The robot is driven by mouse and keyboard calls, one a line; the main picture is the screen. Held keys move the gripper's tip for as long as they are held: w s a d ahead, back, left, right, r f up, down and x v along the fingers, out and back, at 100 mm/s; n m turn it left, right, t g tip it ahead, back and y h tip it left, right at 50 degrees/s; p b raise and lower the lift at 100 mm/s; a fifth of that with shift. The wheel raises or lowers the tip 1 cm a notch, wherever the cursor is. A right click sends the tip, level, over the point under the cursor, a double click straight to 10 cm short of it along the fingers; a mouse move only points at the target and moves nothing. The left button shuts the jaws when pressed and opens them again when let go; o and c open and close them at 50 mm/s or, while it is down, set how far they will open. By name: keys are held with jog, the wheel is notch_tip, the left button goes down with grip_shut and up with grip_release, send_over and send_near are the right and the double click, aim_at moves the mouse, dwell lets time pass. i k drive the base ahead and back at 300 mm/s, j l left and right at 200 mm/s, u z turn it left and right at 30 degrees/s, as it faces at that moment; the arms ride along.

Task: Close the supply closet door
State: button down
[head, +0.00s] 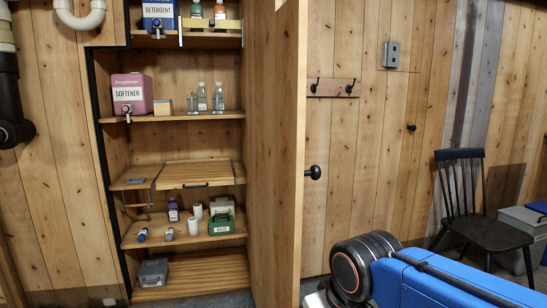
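The supply closet (245,110) stands open, its shelves in plain view. Its wooden door (277,150) is swung out toward me and seen nearly edge-on, at the right side of the opening. A round black knob (314,172) sticks out on the door's right side. My blue arm link and a dark round joint with an orange ring show at the lower right, to the right of the door. My gripper is not in view. From this view I cannot tell whether my arm touches the door.
Shelves hold a pink softener jug (132,94), a detergent box (158,15), bottles (218,96) and a green case (222,224). A black chair (472,205) and grey bin (518,232) stand at right. A hook rack (333,88) hangs on the wall behind the door.

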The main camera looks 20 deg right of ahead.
aim_at(276, 33)
jog(key=i+l+u, duration=0.15)
jog(key=l, duration=0.35)
jog(key=i+l+u, duration=0.15)
jog(key=l, duration=0.4)
jog(key=i+l+u, duration=0.15)
jog(key=l, duration=0.35)
jog(key=l+u, duration=0.15)
jog(key=l, duration=0.4)
